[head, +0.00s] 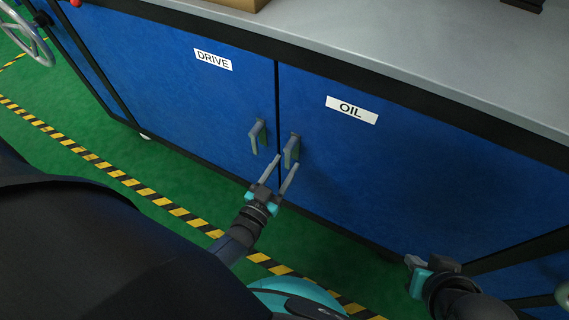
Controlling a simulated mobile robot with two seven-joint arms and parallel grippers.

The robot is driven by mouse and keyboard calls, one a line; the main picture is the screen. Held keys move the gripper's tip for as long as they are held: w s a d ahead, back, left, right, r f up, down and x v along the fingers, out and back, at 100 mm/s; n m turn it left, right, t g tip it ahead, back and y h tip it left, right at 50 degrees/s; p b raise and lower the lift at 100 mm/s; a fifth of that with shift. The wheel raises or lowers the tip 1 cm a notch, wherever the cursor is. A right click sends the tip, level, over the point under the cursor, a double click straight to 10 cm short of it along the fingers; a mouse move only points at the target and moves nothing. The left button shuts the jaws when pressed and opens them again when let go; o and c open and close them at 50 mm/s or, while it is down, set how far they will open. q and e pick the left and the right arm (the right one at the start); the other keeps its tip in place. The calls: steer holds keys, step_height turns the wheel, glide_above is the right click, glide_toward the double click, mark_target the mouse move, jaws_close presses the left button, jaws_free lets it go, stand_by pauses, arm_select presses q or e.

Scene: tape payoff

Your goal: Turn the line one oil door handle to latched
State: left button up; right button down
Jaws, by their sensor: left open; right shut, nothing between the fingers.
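The blue door labelled OIL (400,170) is closed in the head view. Its grey lever handle (292,148) is near the door's left edge and hangs down from its pivot. My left gripper (286,162) is open, with its two fingers pointing up at the handle's lower end. The fingertips look close on either side of it, but I cannot tell whether they touch. My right gripper (410,262) is shut and empty, low in front of the OIL door and well apart from the handle.
The closed DRIVE door (180,85) is to the left, with a similar downward handle (257,135) close to my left gripper. A grey worktop (430,45) runs above the doors. Yellow-black floor tape (130,182) crosses the green floor. A handwheel (28,38) stands at far left.

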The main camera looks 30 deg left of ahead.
arm_select(q)
steer(key=shift+s+p, duration=0.3)
steer(key=shift+s, duration=0.75)
steer(key=s+p, duration=0.2)
steer(key=s, duration=1)
steer(key=shift+s+a, duration=0.25)
arm_select(e)
steer(key=shift+g+h, duration=0.3)
steer(key=shift+g, duration=0.6)
steer(key=f, duration=0.2)
steer(key=s+d+f, duration=0.1)
steer(key=f, duration=0.1)
steer(key=shift+d, duration=0.1)
arm_select(q)
steer(key=shift+w, duration=0.15)
